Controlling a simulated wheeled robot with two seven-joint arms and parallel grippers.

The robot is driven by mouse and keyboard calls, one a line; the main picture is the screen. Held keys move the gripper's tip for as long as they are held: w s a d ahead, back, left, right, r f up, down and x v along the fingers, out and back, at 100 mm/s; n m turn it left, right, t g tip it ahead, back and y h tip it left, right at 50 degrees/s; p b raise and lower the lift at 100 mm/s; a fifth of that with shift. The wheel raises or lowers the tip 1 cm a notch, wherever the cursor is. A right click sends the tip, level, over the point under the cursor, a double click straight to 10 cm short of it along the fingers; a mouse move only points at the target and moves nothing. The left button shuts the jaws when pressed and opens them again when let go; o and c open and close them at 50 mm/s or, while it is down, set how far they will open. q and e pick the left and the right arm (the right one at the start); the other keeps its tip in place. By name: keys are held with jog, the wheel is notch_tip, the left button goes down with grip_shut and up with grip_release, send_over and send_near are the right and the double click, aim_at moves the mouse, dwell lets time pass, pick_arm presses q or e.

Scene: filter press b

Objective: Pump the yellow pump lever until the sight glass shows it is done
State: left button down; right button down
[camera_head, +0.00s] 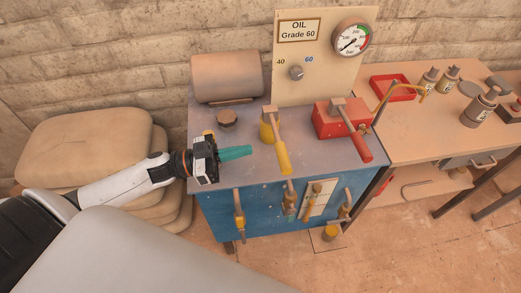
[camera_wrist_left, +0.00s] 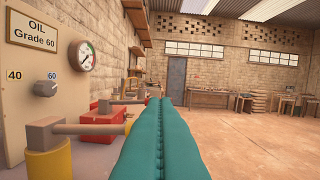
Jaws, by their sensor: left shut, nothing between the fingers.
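The yellow pump lever (camera_head: 283,158) stands out from a yellow pump body (camera_head: 266,131) on top of the blue cabinet, its yellow grip pointing toward the front edge. In the left wrist view the lever's bar (camera_wrist_left: 85,129) runs across toward the fingers. My left gripper (camera_head: 250,151), with teal fingers, is shut and empty, just left of the lever; in the head view a small gap shows between them. A pale plate (camera_head: 318,198) with a fitting is on the cabinet front; I cannot tell which part is the sight glass. My right gripper is not in view.
A red pump with a red-gripped lever (camera_head: 361,146) stands to the right. Behind are a tank (camera_head: 228,76), a panel with an "OIL Grade 60" sign (camera_head: 299,30), a knob (camera_head: 296,73) and a gauge (camera_head: 352,39). Sacks (camera_head: 80,145) lie left; a table (camera_head: 430,120) stands right.

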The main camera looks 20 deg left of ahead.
pick_arm(q)
jog(key=r+p, duration=0.2)
jog(key=p, duration=0.2)
send_over(277, 150)
jog(key=s+d, duration=0.2)
jog(key=shift+w+a+f, duration=0.15)
jog(key=shift+w+a, duration=0.05)
jog(key=shift+a, duration=0.05)
jog(key=f, duration=0.3)
jog(key=shift+s+a, duration=0.3)
jog(key=shift+s+a+f, duration=0.15)
jog(key=shift+s+f, duration=0.05)
jog(key=shift+f, duration=0.45)
notch_tip(277, 150, down, 9)
jog(key=m+g+b, duration=0.1)
jog(key=m+b, duration=0.3)
jog(key=b, duration=0.4)
jog(key=shift+r+m, duration=0.15)
jog(key=shift+m, duration=0.25)
jog(key=shift+s, duration=0.1)
